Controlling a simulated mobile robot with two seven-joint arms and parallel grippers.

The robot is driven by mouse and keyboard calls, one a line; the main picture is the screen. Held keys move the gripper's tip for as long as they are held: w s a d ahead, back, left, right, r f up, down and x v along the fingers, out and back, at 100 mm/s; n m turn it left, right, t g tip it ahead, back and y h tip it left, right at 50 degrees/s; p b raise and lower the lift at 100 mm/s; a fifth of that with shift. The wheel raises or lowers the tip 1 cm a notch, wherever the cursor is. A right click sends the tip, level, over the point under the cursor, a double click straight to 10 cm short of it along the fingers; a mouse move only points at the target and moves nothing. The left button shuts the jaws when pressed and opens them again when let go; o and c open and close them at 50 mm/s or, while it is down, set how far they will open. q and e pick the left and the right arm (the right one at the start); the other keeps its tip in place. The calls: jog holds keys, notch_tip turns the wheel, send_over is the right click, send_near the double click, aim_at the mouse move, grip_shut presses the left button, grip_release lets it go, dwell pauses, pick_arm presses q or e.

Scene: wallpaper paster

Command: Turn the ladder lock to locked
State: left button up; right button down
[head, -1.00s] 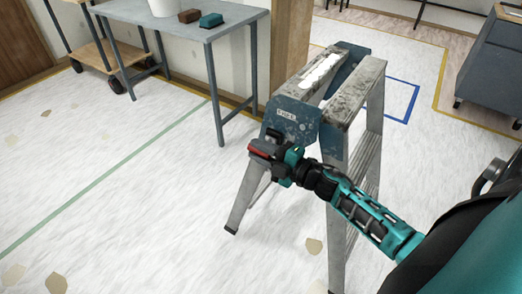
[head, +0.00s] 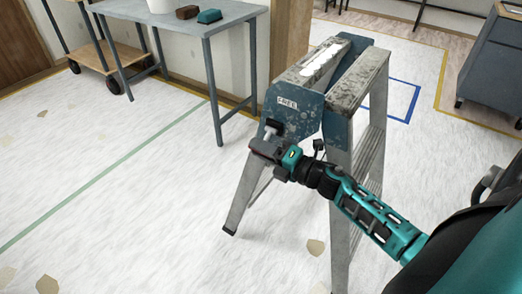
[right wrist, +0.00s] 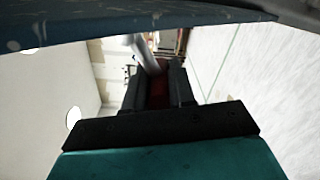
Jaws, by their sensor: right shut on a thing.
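The stepladder (head: 335,95) stands open, with blue end plates and worn grey steps. A small white label on its blue end plate reads "FREE" (head: 287,102). A pale grey lock lever (head: 268,132) shows below the label, just above my right gripper (head: 263,149). My right gripper is shut on this lever. In the right wrist view, a grey bar (right wrist: 147,52) runs in between the dark fingers of my right gripper (right wrist: 160,85), and dark red shows between them. The fingers hide part of the lever. My left gripper is in neither view.
A grey table (head: 185,12) with a brown block (head: 187,12) and a teal block (head: 209,16) stands at the back left. A wheeled cart (head: 100,65) is beside it. A grey cabinet (head: 492,60) stands at the right.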

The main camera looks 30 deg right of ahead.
jog(key=shift+f, duration=0.2)
jog(key=c, duration=1.1)
grip_release()
jog(key=shift+d, duration=0.1)
jog(key=shift+c, duration=0.2)
jog(key=shift+o, duration=0.8)
jog(key=shift+r, duration=0.1)
jog(key=shift+r, duration=0.1)
